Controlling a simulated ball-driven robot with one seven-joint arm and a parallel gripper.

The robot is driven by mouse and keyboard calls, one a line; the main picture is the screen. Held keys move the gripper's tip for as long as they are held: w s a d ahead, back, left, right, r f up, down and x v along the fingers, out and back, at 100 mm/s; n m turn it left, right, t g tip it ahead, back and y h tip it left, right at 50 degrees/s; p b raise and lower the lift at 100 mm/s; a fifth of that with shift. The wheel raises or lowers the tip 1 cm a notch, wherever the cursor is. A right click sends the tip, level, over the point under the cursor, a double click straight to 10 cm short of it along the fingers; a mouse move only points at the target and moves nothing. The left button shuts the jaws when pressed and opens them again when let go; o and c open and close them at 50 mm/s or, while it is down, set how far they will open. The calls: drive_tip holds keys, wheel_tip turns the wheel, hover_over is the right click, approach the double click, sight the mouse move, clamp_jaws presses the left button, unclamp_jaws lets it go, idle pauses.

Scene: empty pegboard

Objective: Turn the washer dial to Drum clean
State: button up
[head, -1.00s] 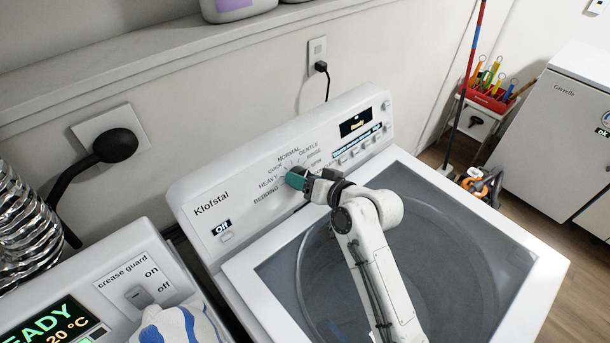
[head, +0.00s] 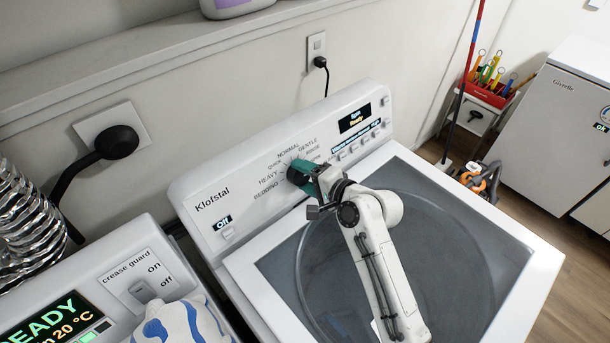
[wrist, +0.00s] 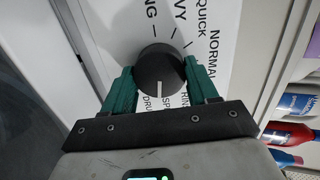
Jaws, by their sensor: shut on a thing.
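The washer (head: 205,190) has a white control panel with a black round dial (wrist: 160,68) among printed cycle names. In the wrist view, the dial's white pointer line points down, between the partly hidden DRUM (wrist: 150,102) and SP labels. My gripper's teal fingers (wrist: 161,85) are on both sides of the dial, shut on it. In the head view, my gripper (head: 301,176) reaches the dial from the right and hides most of it, along with some lower right labels.
The washer's glass lid (head: 450,235) lies below my arm. A neighbouring machine with a crease guard switch (head: 143,290) stands at the lower left, with a white and blue item (head: 180,322) on it. A shelf edge (head: 130,65) runs above the panel.

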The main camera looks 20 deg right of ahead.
drive_tip(key=shift+f+m, duration=0.1)
drive_tip(key=shift+m, duration=1.8)
drive_tip(key=shift+d, duration=0.1)
drive_tip(key=o, duration=1.1)
drive_tip(key=shift+c, duration=0.2)
drive_tip(key=b+v, duration=0.2)
drive_tip(key=v, duration=0.8)
drive_tip(key=shift+s, duration=0.4)
drive_tip(key=shift+d, duration=0.1)
